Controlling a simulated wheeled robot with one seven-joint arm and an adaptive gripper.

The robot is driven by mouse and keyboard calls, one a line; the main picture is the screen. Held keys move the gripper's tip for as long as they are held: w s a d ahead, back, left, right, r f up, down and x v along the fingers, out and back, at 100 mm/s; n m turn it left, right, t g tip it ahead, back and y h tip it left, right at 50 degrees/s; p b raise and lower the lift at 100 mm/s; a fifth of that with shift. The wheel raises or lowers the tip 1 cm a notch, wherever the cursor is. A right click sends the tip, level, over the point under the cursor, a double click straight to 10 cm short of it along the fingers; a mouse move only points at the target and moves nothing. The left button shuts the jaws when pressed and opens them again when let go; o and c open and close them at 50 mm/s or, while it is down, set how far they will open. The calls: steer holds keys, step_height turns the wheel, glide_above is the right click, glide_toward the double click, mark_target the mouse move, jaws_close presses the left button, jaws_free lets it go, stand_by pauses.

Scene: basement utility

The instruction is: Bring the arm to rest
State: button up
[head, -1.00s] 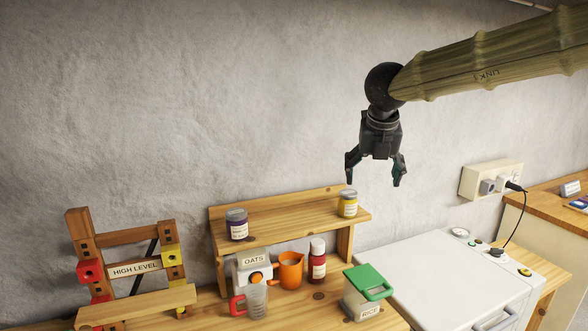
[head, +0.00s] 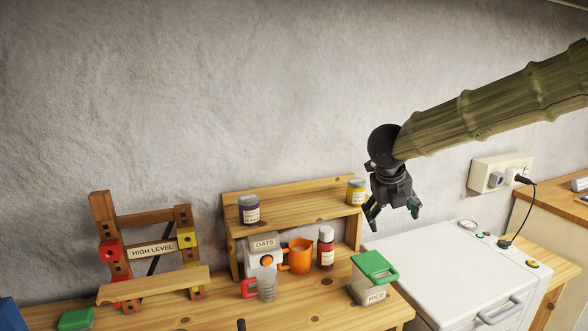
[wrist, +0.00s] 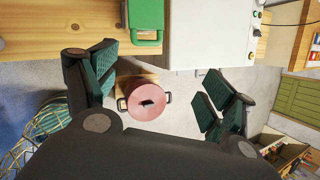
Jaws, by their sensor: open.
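My gripper (head: 392,214) hangs from my arm in the head view, in front of the grey wall, with its fingers pointing down. It is open and I see nothing between its fingers. In the head view it appears above the left part of the white appliance (head: 450,262). In the wrist view the two green-padded fingers of my gripper (wrist: 160,95) are spread apart. A pink lidded pot (wrist: 147,98) shows between them, well below and apart from them.
A wooden shelf (head: 300,207) bears a purple-labelled jar (head: 249,210) and a yellow jar (head: 356,192). An oats box (head: 262,252), an orange jug (head: 300,257), a red bottle (head: 326,248) and a green-lidded rice container (head: 372,280) stand on the bench. A socket box (head: 500,172) is on the wall.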

step_height(320, 180, down, 19)
steer(key=n+h+b, duration=0.2)
steer(key=n, duration=0.5)
steer(key=s+f+n+b, duration=0.2)
steer(key=s+f+n, duration=0.45)
steer(key=f, duration=0.65)
steer(key=s+f+n+b, duration=0.1)
steer(key=s+f+n, duration=0.55)
steer(key=f, duration=0.65)
steer(key=s+f+n+g+y+b, duration=0.1)
steer(key=s+f+n, duration=0.3)
steer(key=s, duration=0.6)
steer(key=s+a+f+n+g+y+b, duration=0.1)
steer(key=s+f+n+g+y, duration=0.1)
steer(key=s+f+n, duration=0.3)
steer(key=s+a+f+n+g+y+b, duration=0.1)
steer(key=s+f+n+y, duration=0.1)
steer(key=s+f+n, duration=0.3)
steer(key=s+f, duration=0.4)
steer(key=s, duration=0.7)
steer(key=shift+s, duration=0.3)
steer(key=shift+a, duration=0.1)
